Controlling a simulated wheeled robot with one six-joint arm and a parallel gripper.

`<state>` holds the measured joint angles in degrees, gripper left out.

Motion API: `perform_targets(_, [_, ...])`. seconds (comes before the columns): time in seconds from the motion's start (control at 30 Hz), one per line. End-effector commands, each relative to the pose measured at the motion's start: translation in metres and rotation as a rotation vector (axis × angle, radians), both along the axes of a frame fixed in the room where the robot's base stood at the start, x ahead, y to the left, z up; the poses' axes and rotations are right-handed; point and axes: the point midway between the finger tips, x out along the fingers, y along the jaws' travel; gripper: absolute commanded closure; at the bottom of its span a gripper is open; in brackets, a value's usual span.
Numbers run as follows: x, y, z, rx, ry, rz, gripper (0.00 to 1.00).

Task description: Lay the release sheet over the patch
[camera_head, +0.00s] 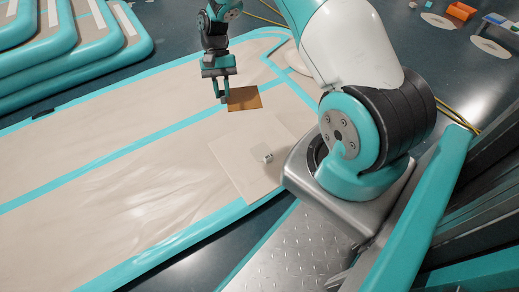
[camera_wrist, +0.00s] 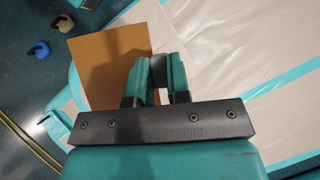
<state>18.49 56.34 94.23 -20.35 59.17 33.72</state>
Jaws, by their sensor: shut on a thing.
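A flat brown square sheet (camera_head: 246,100), which I take to be the release sheet, is at my gripper (camera_head: 222,92), above the beige track. In the wrist view the brown sheet (camera_wrist: 105,60) reaches up and left from my gripper's fingers (camera_wrist: 156,72), which are shut at its right edge. A pale beige square (camera_head: 240,165), which may be the patch, lies on the track nearer my base, apart from the brown sheet. A small whitish block (camera_head: 267,157) sits on the pale square.
The inflatable track (camera_head: 120,190) has turquoise bands along its edges and across it. Stacked tracks (camera_head: 75,45) lie at upper left. An orange bin (camera_head: 461,10) and pale sheets (camera_head: 490,46) are at upper right.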

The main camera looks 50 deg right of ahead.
Motion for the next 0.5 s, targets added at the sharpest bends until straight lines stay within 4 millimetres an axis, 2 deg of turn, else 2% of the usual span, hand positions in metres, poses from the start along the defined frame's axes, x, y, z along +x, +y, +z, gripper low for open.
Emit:
perform_targets(0.03, [0.002, -0.021, -0.025, 0.003, 0.002, -0.154, 1.0])
perform_targets(0.1, [0.007, -0.046, -0.045, 0.003, 0.001, -0.377, 1.0])
perform_targets(0.3, [0.01, -0.11, -0.086, 0.002, 0.0, -0.947, 1.0])
perform_targets(0.4, [0.009, -0.128, -0.094, 0.001, 0.001, -1.105, 1.0])
perform_targets(0.5, [0.009, -0.136, -0.108, 0.0, 0.003, -1.172, 1.0])
